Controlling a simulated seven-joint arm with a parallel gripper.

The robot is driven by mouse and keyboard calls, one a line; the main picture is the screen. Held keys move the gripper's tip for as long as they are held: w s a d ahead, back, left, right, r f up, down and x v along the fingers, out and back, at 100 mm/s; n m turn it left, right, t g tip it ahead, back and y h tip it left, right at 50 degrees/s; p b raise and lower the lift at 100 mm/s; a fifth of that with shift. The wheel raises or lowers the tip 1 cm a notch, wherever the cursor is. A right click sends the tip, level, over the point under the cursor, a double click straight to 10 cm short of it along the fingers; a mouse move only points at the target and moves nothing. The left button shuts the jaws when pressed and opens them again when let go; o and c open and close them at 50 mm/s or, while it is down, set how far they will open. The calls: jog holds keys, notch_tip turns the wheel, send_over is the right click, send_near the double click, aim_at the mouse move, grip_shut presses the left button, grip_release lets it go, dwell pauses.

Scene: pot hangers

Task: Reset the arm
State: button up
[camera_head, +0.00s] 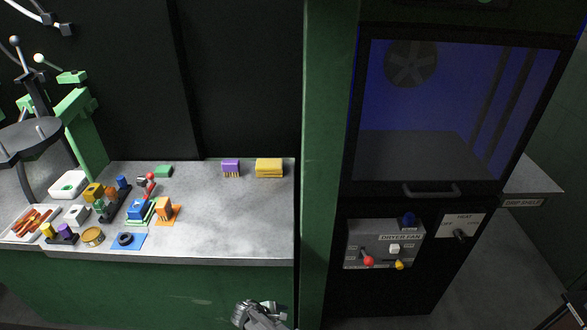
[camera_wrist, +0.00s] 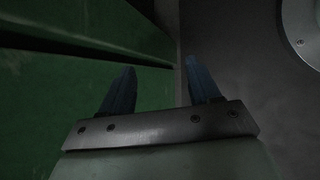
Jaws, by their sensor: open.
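My gripper (camera_wrist: 158,78) shows in the wrist view with its two dark blue fingers apart and nothing between them. Beyond the fingers are a green panel on the left and a dark grey surface on the right. In the head view, a grey metal part of my arm shows at the bottom edge, in front of the green counter base and below the worktop; the fingers cannot be made out there.
The grey worktop (camera_head: 235,215) holds several small coloured items at its left; its right front is clear. A green post (camera_head: 318,200) stands at its right end. Right of it is a dark cabinet with a handle (camera_head: 430,192) and a switch panel (camera_head: 385,245).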

jog(key=s+d+f+m+g, duration=0.25)
jog(key=s+d+m, duration=0.2)
jog(key=d, duration=0.55)
jog(key=s+d+m+g+y, duration=0.3)
jog(key=s+m, duration=0.4)
jog(key=s, duration=0.3)
jog(key=s+d+m+g+y, duration=0.4)
jog(key=s+d+m, duration=0.3)
jog(key=s, duration=0.4)
jog(key=shift+s+d+f+g, duration=0.2)
jog(key=shift+s+d+g, duration=0.1)
jog(key=shift+d+g, duration=0.25)
